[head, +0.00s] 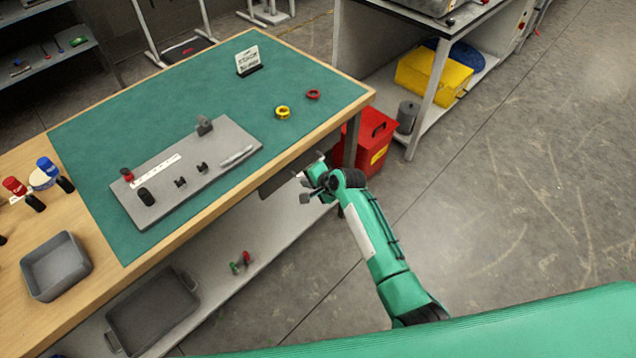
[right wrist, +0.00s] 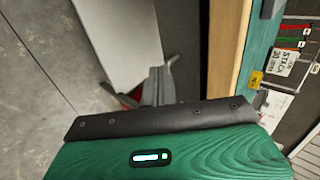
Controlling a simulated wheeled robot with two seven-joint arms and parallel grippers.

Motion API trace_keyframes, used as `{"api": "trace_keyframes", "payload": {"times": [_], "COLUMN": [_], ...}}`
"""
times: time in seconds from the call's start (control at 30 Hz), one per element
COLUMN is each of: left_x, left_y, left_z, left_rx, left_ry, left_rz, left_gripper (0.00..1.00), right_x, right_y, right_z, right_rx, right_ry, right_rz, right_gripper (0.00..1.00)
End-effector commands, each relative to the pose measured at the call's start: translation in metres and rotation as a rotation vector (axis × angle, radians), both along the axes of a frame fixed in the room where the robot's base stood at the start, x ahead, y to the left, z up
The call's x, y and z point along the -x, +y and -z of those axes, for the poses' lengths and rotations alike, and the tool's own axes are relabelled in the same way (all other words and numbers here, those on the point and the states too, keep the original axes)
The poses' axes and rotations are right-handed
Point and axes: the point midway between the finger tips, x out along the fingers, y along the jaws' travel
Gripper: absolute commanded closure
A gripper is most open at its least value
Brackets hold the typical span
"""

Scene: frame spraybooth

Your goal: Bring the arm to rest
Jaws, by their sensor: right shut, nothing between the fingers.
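My right arm (head: 376,235) is green and reaches up from the bottom right in the head view. Its gripper (head: 308,184) is beside the front edge of the workbench, over the lower shelf side, and holds nothing. In the right wrist view the gripper (right wrist: 157,86) is shut, with the white shelf and grey floor beyond it. The workbench (head: 300,80) has a green mat and a wooden edge close to the gripper. My left gripper is not in view.
A grey fixture plate (head: 215,170) lies on the mat, with yellow tape (head: 283,112) and red tape (head: 313,94) farther back. A red bin (head: 372,145) stands just behind the gripper. A grey tray (head: 56,266) sits at left. Open floor (head: 530,190) lies to the right.

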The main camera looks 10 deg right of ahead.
Motion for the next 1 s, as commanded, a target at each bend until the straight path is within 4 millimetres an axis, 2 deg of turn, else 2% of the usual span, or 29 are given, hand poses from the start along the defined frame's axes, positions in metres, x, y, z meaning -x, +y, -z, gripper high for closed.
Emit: {"api": "trace_keyframes", "payload": {"times": [0.13,0.4,0.73,0.8,0.87,0.97,1.0], "left_x": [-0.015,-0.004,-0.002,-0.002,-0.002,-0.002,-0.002], "left_y": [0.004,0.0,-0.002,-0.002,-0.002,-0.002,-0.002], "left_z": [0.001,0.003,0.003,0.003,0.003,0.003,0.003], "left_rx": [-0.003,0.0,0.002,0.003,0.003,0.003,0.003], "left_ry": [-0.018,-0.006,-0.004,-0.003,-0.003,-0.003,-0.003], "left_rz": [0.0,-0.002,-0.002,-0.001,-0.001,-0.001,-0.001], "left_gripper": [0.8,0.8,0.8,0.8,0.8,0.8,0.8], "right_x": [0.013,0.026,0.029,0.033,0.04,0.063,0.076], "right_y": [-0.011,-0.021,-0.023,-0.025,-0.03,-0.042,-0.049], "right_z": [-0.014,-0.03,-0.029,-0.017,0.004,0.058,0.084], "right_rx": [0.002,0.001,0.005,0.021,0.052,0.136,0.18], "right_ry": [-0.001,0.001,0.004,0.009,0.018,0.038,0.047], "right_rz": [0.001,0.001,0.0,-0.005,-0.015,-0.048,-0.069], "right_gripper": [1.0,1.0,1.0,1.0,1.0,1.0,1.0]}}
